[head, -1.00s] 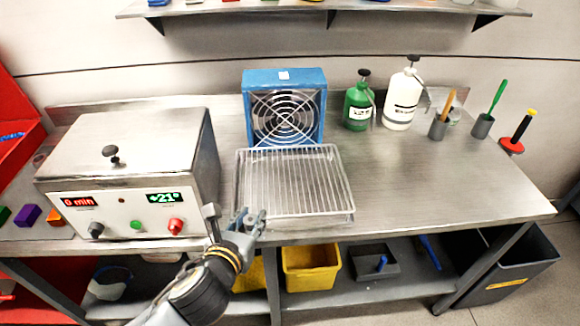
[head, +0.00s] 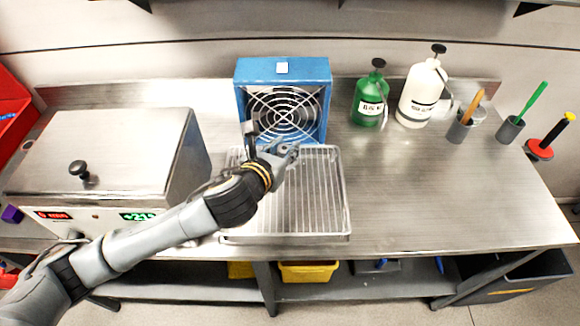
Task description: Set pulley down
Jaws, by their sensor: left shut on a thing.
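My left gripper (head: 290,152) is over the back part of the wire drying rack (head: 318,205), close in front of the blue fan (head: 283,68). It is shut on a small grey metal part, which I take to be the pulley (head: 284,149). The fingers partly hide the pulley, and I cannot tell whether it touches the rack. The rest of the rack's wires are bare. My right gripper does not show.
A steel heated bath (head: 100,150) with a lidded top stands at the left. A green bottle (head: 369,100) and a white bottle (head: 420,95) stand at the back right, with brush holders beyond. The bench (head: 440,190) right of the rack is clear.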

